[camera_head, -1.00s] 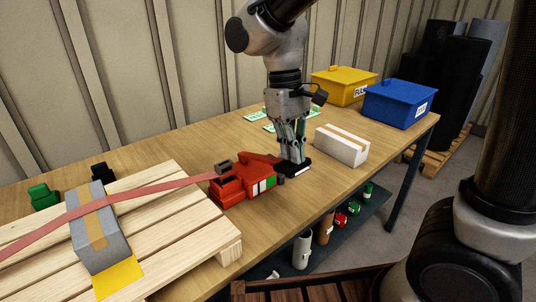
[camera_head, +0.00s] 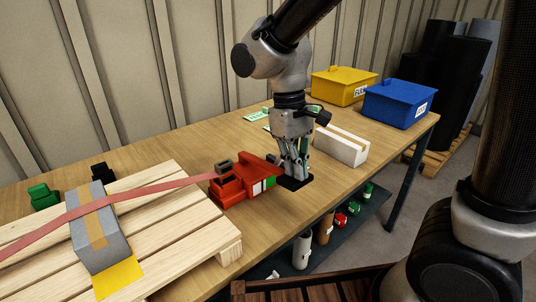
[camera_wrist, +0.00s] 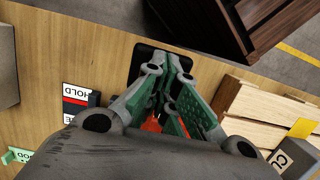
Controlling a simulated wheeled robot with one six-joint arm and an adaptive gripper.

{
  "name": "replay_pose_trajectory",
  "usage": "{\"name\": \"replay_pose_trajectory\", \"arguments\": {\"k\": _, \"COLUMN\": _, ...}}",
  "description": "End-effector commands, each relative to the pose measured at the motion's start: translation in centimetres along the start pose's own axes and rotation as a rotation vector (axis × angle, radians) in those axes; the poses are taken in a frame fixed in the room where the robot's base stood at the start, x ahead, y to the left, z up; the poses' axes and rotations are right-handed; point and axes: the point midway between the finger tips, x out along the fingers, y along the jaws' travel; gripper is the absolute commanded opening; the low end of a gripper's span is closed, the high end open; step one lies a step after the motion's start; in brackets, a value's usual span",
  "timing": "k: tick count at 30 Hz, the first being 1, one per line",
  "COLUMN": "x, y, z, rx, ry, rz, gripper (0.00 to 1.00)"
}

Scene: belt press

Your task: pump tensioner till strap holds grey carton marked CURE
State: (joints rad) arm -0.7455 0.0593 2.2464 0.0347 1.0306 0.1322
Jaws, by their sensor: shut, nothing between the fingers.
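The red tensioner (camera_head: 238,187) sits on the table at the pallet's right end, with a red, white and green band on its side. Its black end pad (camera_head: 297,183) lies low beside the body. My gripper (camera_head: 297,177) is shut and empty, its fingertips down at the pad; I cannot tell if they touch it. In the wrist view the closed fingertips (camera_wrist: 174,66) overlap the black pad (camera_wrist: 148,62). The grey carton (camera_head: 100,240) lies on the pallet, with the red strap (camera_head: 150,189) across its top to the tensioner. I cannot tell how tight the strap is.
The wooden pallet (camera_head: 180,250) fills the table's left. Yellow (camera_head: 343,88) and blue (camera_head: 400,104) bins stand at the far end. A HOLD label (camera_wrist: 77,100) lies on the table.

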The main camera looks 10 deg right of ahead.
Motion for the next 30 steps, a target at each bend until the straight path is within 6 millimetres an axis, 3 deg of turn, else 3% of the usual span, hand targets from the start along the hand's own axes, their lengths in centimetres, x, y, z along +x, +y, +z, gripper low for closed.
{"name": "replay_pose_trajectory", "arguments": {"k": 16, "x": 1.0, "y": 0.0, "z": 0.1, "rx": 0.0, "ry": -0.001, "rz": 0.0, "gripper": 0.0}}
{"name": "replay_pose_trajectory", "arguments": {"k": 24, "x": 2.7, "y": 0.0, "z": 0.0, "rx": 0.0, "ry": -0.003, "rz": 0.0, "gripper": 0.0}}
{"name": "replay_pose_trajectory", "arguments": {"k": 30, "x": 2.5, "y": 0.0, "z": 0.0, "rx": 0.0, "ry": 0.0, "rz": 0.0, "gripper": 0.0}}
